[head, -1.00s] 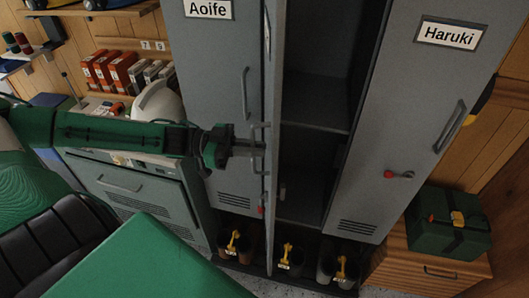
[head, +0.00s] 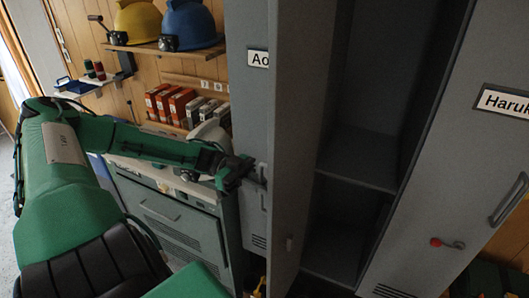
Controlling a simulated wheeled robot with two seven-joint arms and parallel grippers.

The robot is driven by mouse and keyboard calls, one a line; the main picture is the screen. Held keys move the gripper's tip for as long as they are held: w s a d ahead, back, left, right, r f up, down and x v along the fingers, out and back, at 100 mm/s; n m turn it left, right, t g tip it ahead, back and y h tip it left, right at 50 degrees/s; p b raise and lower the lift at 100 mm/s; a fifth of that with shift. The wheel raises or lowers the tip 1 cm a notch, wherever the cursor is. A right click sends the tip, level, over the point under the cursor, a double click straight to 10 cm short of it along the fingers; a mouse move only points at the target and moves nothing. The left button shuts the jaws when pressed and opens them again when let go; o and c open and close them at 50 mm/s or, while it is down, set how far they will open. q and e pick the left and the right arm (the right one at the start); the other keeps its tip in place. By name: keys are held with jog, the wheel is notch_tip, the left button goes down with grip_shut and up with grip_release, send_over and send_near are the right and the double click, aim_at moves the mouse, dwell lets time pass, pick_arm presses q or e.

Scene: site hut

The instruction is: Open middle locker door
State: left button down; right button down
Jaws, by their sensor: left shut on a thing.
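The grey middle locker door (head: 302,130) stands swung out on its left side, and I see its inner face. Behind it the middle locker is open, with a dark, bare shelf (head: 360,160) inside. My left gripper (head: 262,178) is at the door's free edge, on its outer side, shut on the door handle. The handle itself is mostly hidden by the fingers and the door. My right gripper is out of view.
The Aoife locker (head: 246,100) is partly covered at left by the open door. The Haruki locker door (head: 450,140) at right is closed, with a red-tagged latch (head: 436,242). A low grey cabinet (head: 175,225) stands below my left arm. Helmets (head: 190,22) sit on a wall shelf.

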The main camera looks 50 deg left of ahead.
pick_arm(q)
jog(key=c, duration=1.6)
grip_release()
jog(key=shift+c, duration=0.2)
jog(key=shift+a, duration=0.1)
jog(key=b+v, duration=0.3)
jog(key=v, duration=1)
jog(key=shift+a+b, duration=0.35)
